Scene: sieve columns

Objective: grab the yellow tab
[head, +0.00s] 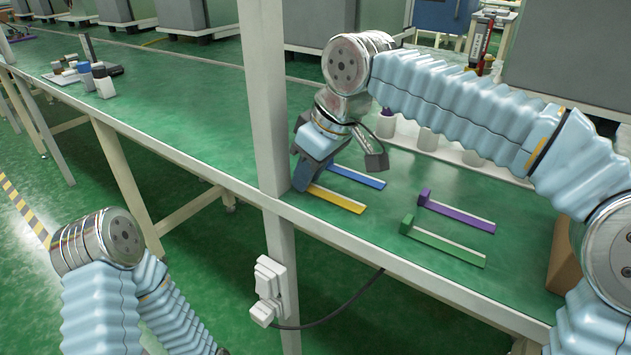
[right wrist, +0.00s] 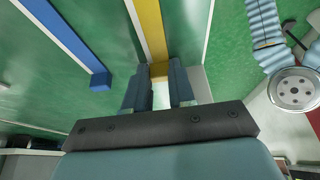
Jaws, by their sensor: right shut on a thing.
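The yellow tab (head: 338,200) is a thin strip lying on the green table near its front edge, just right of the white post. My right gripper (head: 304,183) points down at its left end. In the right wrist view, the raised end of the yellow tab (right wrist: 159,70) sits between the two fingers of my right gripper (right wrist: 159,86), which are shut on it. The fingers partly hide that end in the head view. My left arm shows at the lower left, but its gripper is out of view.
A blue strip (head: 358,177) lies just behind the yellow one. A purple strip (head: 457,211) and a green strip (head: 444,244) lie to the right. White jars (head: 428,140) stand behind. A white post (head: 262,110) rises close to my right gripper. A brown box (head: 563,258) is at right.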

